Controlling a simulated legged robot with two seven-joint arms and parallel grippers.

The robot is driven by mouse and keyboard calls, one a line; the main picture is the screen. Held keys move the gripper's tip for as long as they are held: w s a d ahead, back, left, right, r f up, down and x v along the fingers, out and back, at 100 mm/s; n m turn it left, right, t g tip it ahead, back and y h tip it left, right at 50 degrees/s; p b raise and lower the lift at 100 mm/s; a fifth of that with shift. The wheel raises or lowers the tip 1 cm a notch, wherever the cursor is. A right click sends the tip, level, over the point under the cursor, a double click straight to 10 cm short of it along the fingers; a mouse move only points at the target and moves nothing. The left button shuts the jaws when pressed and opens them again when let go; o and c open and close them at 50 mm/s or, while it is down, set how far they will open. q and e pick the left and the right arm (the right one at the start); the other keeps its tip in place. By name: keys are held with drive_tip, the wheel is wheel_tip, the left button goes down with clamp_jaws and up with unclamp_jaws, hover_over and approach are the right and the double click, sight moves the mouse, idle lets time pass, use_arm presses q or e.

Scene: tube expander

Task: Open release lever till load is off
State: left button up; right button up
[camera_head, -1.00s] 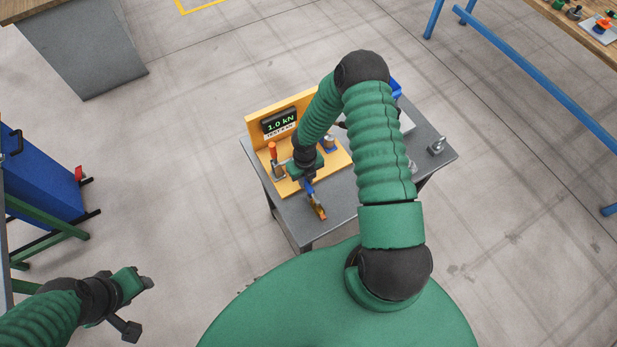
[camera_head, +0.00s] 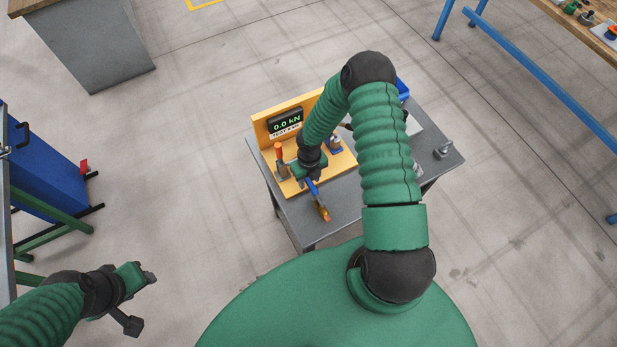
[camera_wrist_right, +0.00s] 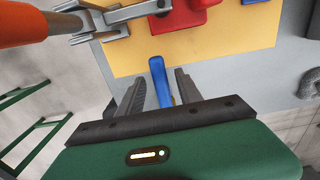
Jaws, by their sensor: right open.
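A yellow board fixture (camera_head: 290,110) on a small grey table carries a display (camera_head: 285,122) reading 0.0 kN. A blue lever (camera_head: 312,187) sticks out from the fixture's front, with a brass and red end piece (camera_head: 323,212) near it. My right gripper (camera_head: 312,174) is at the fixture's front edge. In the right wrist view the blue lever (camera_wrist_right: 160,82) lies between the two spread fingers of the right gripper (camera_wrist_right: 161,88), with gaps on both sides. An orange-handled lever (camera_head: 278,150) stands to its left. My left gripper (camera_head: 148,276) hangs far left, away from the fixture.
The grey table (camera_head: 345,195) has bare room at its front. A metal fitting (camera_head: 443,150) stands at its right side. In the right wrist view a red block (camera_wrist_right: 185,14) and a metal clamp linkage (camera_wrist_right: 120,20) are close beyond the fingers.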

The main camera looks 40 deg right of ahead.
sight(309, 181)
wheel_tip(309, 181, up, 17)
drive_tip(key=b, duration=0.1)
drive_tip(key=shift+f, duration=0.15)
drive_tip(key=shift+w, duration=0.1)
drive_tip(key=s+a+f+m+t+b, duration=0.1)
drive_tip(key=s+a+m+b, duration=0.3)
drive_tip(key=m, duration=1.3)
drive_tip(key=s+a+f+m+t+b, duration=0.1)
drive_tip(key=s+a+f+m+b, duration=0.3)
drive_tip(key=m, duration=1.3)
drive_tip(key=a+b, duration=0.4)
drive_tip(key=b, duration=0.3)
drive_tip(key=shift+s+a+t+b, duration=0.2)
drive_tip(key=shift+a+t+b, duration=0.05)
drive_tip(key=shift+t+b, duration=0.05)
